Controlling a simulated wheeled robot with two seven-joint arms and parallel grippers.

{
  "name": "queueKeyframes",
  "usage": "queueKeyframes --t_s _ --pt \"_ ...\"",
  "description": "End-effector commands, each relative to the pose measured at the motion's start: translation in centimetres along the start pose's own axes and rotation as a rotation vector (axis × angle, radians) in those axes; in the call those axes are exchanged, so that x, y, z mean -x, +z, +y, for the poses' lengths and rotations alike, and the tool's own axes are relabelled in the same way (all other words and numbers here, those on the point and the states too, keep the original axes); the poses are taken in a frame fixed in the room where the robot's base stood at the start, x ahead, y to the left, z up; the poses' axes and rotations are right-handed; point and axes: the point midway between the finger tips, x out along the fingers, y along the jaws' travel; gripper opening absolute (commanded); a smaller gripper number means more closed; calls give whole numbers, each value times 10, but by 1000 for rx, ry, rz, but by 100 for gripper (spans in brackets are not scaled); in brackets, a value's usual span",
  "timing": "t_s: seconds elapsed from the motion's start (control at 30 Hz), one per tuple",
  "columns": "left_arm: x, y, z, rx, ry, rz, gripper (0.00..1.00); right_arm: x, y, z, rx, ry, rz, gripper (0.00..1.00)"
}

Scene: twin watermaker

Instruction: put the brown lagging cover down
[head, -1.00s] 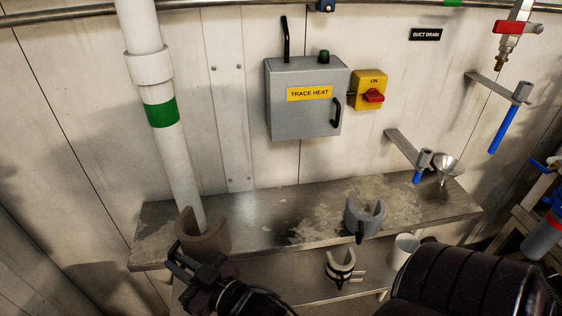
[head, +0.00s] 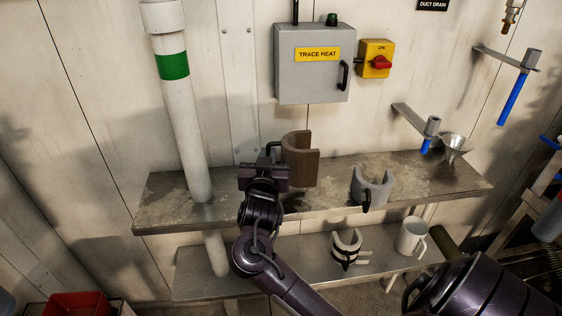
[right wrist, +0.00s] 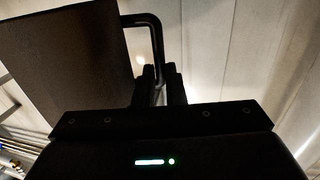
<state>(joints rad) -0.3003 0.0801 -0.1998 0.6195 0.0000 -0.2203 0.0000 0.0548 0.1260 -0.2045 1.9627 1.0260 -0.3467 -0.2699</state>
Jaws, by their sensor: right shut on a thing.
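The brown lagging cover (head: 303,160) is a C-shaped shell, upright, at the upper shelf (head: 410,198) between the white pipe (head: 187,125) and the grey cover (head: 373,188). I cannot tell whether its base touches the shelf. My right gripper (head: 272,165) is left of the cover and shut on its black handle. In the right wrist view the brown cover (right wrist: 70,60) fills the upper left, and the fingers (right wrist: 160,85) close on the handle (right wrist: 150,35). My left gripper is not in view.
The trace heat box (head: 313,65) is on the wall behind. A pale cover with black straps (head: 346,248) and a white mug (head: 412,236) stand on the lower shelf. A funnel (head: 455,146) is at the right.

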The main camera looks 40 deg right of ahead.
Motion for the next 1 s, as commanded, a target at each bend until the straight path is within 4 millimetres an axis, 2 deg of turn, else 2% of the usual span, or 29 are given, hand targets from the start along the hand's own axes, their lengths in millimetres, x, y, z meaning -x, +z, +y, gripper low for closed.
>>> queueKeyframes --t_s 0.4,0.8,0.83,0.97,1.0 --pt "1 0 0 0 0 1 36 0 47 0 2 -2 4 0" --pt "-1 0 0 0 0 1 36 0 53 0 -1 -3 3 0" --pt "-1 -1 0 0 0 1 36 0 53 0 -1 -3 1 14" --pt "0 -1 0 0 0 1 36 0 52 0 -1 -3 2 31" --pt "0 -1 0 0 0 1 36 0 52 0 -1 -3 2 32"
